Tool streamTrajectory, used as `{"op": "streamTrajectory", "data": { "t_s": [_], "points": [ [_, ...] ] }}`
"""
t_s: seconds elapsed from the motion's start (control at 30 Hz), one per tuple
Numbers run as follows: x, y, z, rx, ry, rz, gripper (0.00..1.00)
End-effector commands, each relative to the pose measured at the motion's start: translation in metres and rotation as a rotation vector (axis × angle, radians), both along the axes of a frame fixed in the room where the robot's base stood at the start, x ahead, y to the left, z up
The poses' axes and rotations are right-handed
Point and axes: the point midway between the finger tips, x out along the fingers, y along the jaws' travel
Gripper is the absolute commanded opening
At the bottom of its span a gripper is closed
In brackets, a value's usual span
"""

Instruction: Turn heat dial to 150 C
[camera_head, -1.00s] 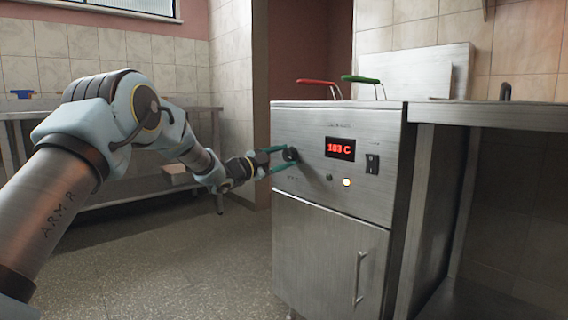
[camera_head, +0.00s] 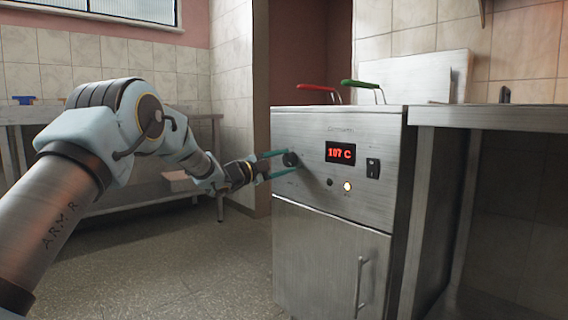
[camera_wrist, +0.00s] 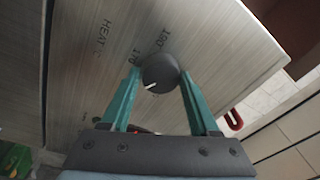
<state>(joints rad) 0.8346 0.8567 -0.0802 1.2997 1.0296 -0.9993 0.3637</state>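The heat dial (camera_head: 291,159) is a round black knob on the steel front panel of the fryer-like unit. In the wrist view the dial (camera_wrist: 160,73) shows a white pointer mark aimed to the lower left, with "HEAT" and number print on the panel around it. My gripper (camera_head: 286,162) has its two teal fingers on either side of the dial. In the wrist view my gripper (camera_wrist: 160,76) appears closed against the knob's sides. The red display (camera_head: 340,152) right of the dial reads about 107 C.
Red (camera_head: 318,88) and green (camera_head: 361,82) basket handles rise above the unit. A steel counter (camera_head: 490,116) adjoins on the right. Floor (camera_head: 180,265) is open at left.

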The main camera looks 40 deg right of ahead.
Motion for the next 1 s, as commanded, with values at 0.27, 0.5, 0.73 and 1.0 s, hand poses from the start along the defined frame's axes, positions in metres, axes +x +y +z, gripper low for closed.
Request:
{"op": "streamTrajectory", "data": {
  "t_s": [0.27, 0.5, 0.73, 1.0],
  "points": [
    [0.0, 0.0, 0.0, 0.0, 0.001, 0.0, 0.9],
    [0.0, 0.001, 0.0, 0.0, 0.001, 0.0, 0.9],
    [0.005, 0.03, -0.001, 0.002, 0.002, 0.002, 0.9],
    [0.011, 0.082, -0.007, 0.001, 0.002, 0.004, 0.9]
  ]
}}
